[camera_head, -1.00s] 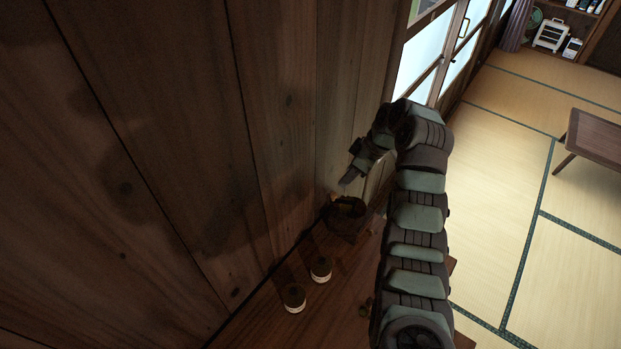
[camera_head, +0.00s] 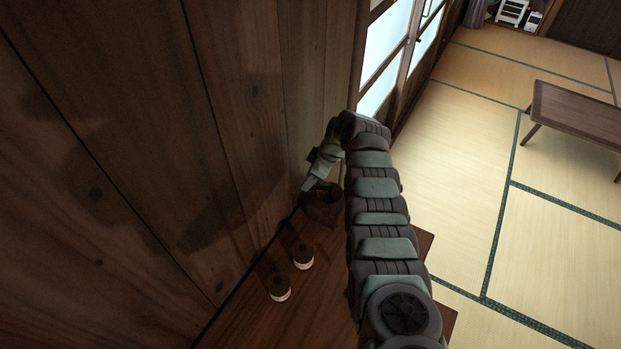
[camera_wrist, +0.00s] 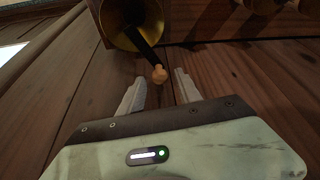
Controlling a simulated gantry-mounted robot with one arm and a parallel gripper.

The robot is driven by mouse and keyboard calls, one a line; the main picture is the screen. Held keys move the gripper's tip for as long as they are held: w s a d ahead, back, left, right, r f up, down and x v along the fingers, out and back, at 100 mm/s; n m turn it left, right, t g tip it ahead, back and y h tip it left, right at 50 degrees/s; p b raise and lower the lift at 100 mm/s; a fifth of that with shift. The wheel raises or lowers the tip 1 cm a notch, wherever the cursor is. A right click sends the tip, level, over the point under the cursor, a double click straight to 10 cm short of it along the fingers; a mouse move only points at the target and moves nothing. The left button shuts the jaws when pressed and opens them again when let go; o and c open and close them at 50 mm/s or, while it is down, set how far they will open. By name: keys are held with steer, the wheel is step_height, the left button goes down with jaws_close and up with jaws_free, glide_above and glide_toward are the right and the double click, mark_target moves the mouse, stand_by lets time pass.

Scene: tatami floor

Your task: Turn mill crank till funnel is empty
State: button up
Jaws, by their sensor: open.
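The mill (camera_head: 325,211) stands on the wooden surface by the plank wall, partly hidden by my arm in the head view. In the wrist view its brass funnel (camera_wrist: 118,22) shows at the top, with a dark crank arm (camera_wrist: 143,45) reaching across it to a round wooden knob (camera_wrist: 160,74). My gripper (camera_wrist: 160,76) is open, with one pale finger on each side of the knob at the fingertips. I cannot tell whether either finger touches it. My gripper also shows beside the mill in the head view (camera_head: 308,186). The funnel's contents cannot be made out.
Two small jars (camera_head: 303,257) (camera_head: 280,289) stand on the wooden surface (camera_head: 310,305) in front of the mill. The plank wall (camera_head: 130,180) is close on the left. A low table (camera_head: 575,115) stands on the open tatami to the right.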

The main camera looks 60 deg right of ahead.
steer(key=shift+f, duration=0.1)
steer(key=shift+c, duration=0.3)
jaws_close()
stand_by(1.1)
